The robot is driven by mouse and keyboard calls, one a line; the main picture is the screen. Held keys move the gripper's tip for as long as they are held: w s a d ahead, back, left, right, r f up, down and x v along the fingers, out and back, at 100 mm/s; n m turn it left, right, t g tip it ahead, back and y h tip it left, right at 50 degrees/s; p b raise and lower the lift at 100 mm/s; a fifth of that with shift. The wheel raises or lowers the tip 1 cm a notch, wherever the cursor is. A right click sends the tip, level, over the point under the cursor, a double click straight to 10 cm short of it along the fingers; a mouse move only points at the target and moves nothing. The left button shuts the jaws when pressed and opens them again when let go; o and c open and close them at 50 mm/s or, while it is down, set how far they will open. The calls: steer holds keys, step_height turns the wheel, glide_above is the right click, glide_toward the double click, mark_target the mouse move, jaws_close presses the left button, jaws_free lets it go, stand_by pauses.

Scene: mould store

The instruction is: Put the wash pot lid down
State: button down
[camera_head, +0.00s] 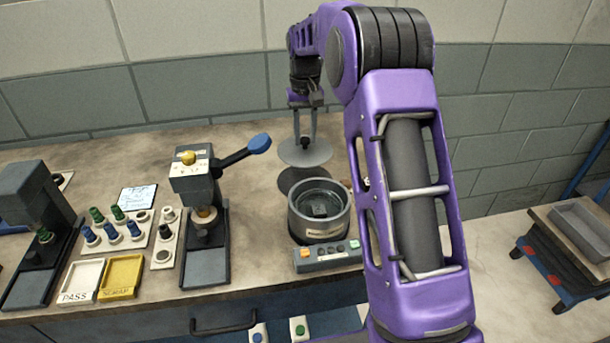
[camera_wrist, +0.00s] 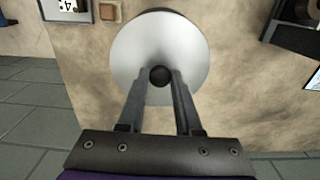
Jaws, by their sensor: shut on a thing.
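The wash pot lid (camera_head: 307,153) is a round grey disc with a dark round knob. In the wrist view the lid (camera_wrist: 138,50) fills the middle, and my gripper (camera_wrist: 160,78) is shut on its knob. In the head view my gripper (camera_head: 305,136) holds the lid level above the bench, behind the pot, with a dark shadow below it. The wash pot (camera_head: 319,226) is a round grey open vessel with a dark interior. It stands on the bench in front of the lid, with a control panel at its front.
A press with a blue-ended lever (camera_head: 258,143) stands left of the pot. A yellow SCRAP tray (camera_head: 121,276), a white PASS tray (camera_head: 81,282) and several coloured pegs lie further left. The bench (camera_head: 250,190) is bare between press and pot. A grey bin (camera_head: 585,229) stands far right.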

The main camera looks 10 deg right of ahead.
step_height(320, 180, down, 9)
steer(key=shift+f+b, duration=0.15)
steer(key=shift+b, duration=0.15)
steer(key=shift+f, duration=0.15)
steer(key=c, duration=0.6)
jaws_free()
step_height(320, 180, up, 12)
steer(key=shift+r+p, duration=0.15)
steer(key=shift+p, duration=0.35)
